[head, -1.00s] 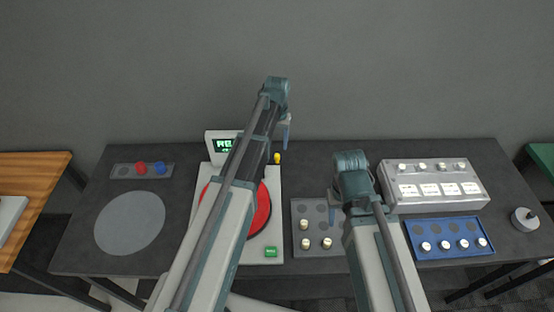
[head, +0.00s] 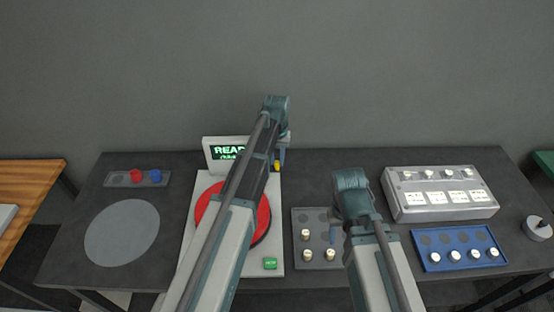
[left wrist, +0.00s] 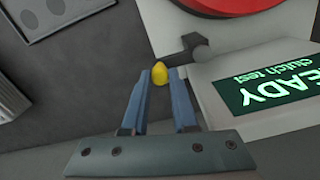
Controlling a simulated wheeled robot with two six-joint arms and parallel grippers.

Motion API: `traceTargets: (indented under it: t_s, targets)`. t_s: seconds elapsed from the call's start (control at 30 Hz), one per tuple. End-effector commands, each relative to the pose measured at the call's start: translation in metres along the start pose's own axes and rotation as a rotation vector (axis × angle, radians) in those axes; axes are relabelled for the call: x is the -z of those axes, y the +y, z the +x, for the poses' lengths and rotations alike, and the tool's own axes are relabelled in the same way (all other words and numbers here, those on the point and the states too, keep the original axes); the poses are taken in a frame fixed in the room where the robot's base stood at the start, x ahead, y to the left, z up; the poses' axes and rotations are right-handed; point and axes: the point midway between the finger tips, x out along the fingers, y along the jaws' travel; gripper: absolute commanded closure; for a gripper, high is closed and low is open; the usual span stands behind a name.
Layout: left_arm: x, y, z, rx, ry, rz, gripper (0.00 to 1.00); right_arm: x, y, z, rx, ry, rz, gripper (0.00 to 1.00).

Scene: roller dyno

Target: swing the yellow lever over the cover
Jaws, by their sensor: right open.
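The yellow lever knob (head: 277,165) stands at the back right of the white machine, beside its display. In the left wrist view the knob (left wrist: 160,76) sits at the tips of my left gripper (left wrist: 160,72), its sides close to both blue fingers. I cannot tell whether the fingers press on it. In the head view my left gripper (head: 283,154) is at the knob, partly hidden by my arm. A round red part (head: 263,215), perhaps the cover, lies on the white machine, partly behind my left arm. My right gripper (head: 335,222) is open above a grey tray.
The display (head: 228,152) reads READY in green, close to my left fingers. A green button (head: 270,263) is at the machine's front. The grey tray (head: 299,219) holds white-topped pegs. A blue tray (head: 427,265) and a grey box (head: 400,212) stand at right. A grey disc (head: 122,232) lies at left.

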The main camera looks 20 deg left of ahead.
Motion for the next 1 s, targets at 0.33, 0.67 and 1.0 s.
traceTargets:
  t_s: [0.33,0.67,1.0]
  targets:
    - [0.0,0.0001,0.0001,0.0,0.0,0.0,1.0,0.0,0.0,0.0001,0.0,0.0,0.0,0.5]
    - [0.0,0.0001,0.0001,0.0,0.0,0.0,1.0,0.0,0.0,0.0001,0.0,0.0,0.0,0.5]
    - [0.0,0.0001,0.0001,0.0,0.0,0.0,1.0,0.0,0.0,0.0001,0.0,0.0,0.0,0.5]
